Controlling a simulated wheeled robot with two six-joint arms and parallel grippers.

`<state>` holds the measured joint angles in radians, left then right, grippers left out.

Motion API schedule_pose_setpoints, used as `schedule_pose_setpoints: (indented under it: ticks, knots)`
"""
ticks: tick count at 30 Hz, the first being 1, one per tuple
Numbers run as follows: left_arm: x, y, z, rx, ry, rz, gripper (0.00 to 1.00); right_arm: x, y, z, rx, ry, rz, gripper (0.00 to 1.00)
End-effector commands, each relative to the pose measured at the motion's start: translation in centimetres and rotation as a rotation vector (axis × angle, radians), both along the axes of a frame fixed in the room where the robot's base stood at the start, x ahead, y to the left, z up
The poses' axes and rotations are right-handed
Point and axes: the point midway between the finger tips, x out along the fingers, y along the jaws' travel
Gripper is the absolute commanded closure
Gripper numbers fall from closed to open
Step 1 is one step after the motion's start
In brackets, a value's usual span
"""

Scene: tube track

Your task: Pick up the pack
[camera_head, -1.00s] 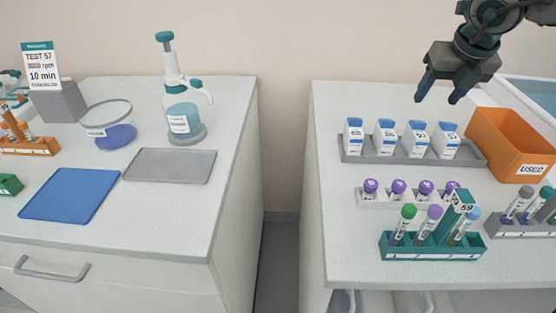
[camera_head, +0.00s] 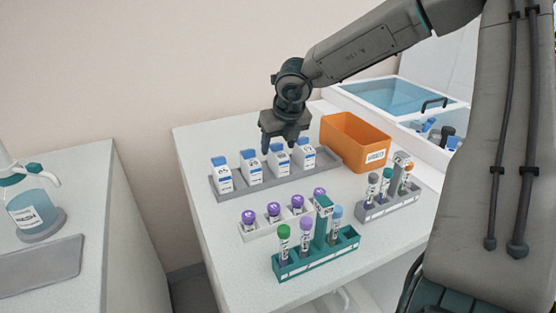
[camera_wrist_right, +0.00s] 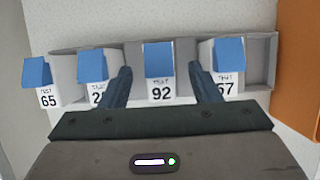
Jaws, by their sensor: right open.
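Several white packs with blue tops stand in a grey tray (camera_head: 245,189). Left to right in the right wrist view they are pack 65 (camera_wrist_right: 48,98), pack 20-something (camera_wrist_right: 97,95), its second digit hidden, pack 92 (camera_wrist_right: 161,88) and one ending in 7 (camera_wrist_right: 226,84), its first digit partly hidden. My right gripper (camera_head: 279,146) is open and empty, pointing down over the third pack (camera_head: 279,163). In the wrist view its fingers (camera_wrist_right: 160,86) lie to either side of pack 92. I cannot tell how far above it they are.
An orange bin (camera_head: 352,146) stands right of the tray. In front are a white rack of purple-capped vials (camera_head: 270,227), a teal tube rack (camera_head: 318,258) and a grey tube rack (camera_head: 388,206). A gap separates this counter from the left one (camera_head: 110,230).

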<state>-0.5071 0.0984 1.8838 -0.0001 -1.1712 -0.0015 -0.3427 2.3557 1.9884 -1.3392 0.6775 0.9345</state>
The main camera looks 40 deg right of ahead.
Motion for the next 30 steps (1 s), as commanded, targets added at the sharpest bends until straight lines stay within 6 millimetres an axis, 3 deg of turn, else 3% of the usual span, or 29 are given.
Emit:
schedule_pose_setpoints:
  ticks: [5, 12, 21, 30]
  knots:
    - [-0.12, 0.05, -0.64, 0.000, 0.004, 0.001, 0.37, 0.46, -0.13, -1.25, -0.001, 0.001, 0.001, 0.44]
    - [-0.12, 0.07, -0.73, 0.000, 0.003, 0.001, 0.37, 0.52, -0.13, -1.37, 0.000, 0.000, 0.001, 0.44]
    - [-0.12, 0.09, -0.72, 0.000, 0.003, 0.000, 0.37, 0.51, -0.13, -1.35, 0.000, 0.000, 0.001, 0.99]
    - [-0.14, 0.10, -0.73, 0.000, 0.004, 0.000, 0.37, 0.58, -0.15, -0.64, -0.001, -0.004, 0.000, 0.99]
